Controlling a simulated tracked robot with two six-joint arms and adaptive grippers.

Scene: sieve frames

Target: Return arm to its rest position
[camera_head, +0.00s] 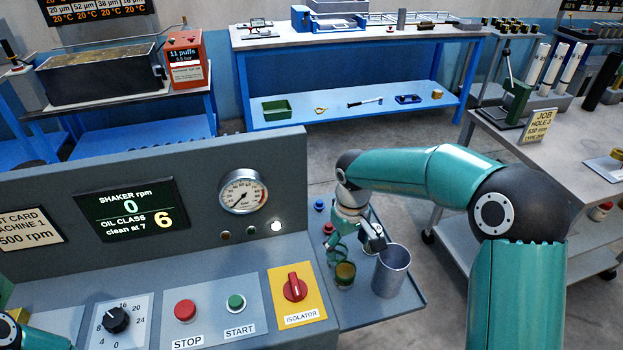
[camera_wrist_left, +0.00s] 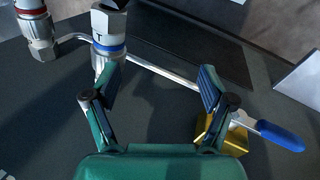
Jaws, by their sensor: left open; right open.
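My right arm (camera_head: 410,175) is teal and reaches in from the lower right of the head view, bent at the elbow. Its gripper (camera_head: 357,246) points down over the small grey side shelf and is open. It is close to a metal cup (camera_head: 391,273) and a small amber-filled jar (camera_head: 345,276); I cannot tell whether it touches either. My left arm (camera_head: 38,340) shows only at the lower left corner of the head view. In the left wrist view my left gripper (camera_wrist_left: 163,78) is open, with nothing between its fingers.
The machine panel has an isolator switch (camera_head: 294,287), a stop button (camera_head: 185,310) and a gauge (camera_head: 243,191). A workbench (camera_head: 590,165) stands right.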

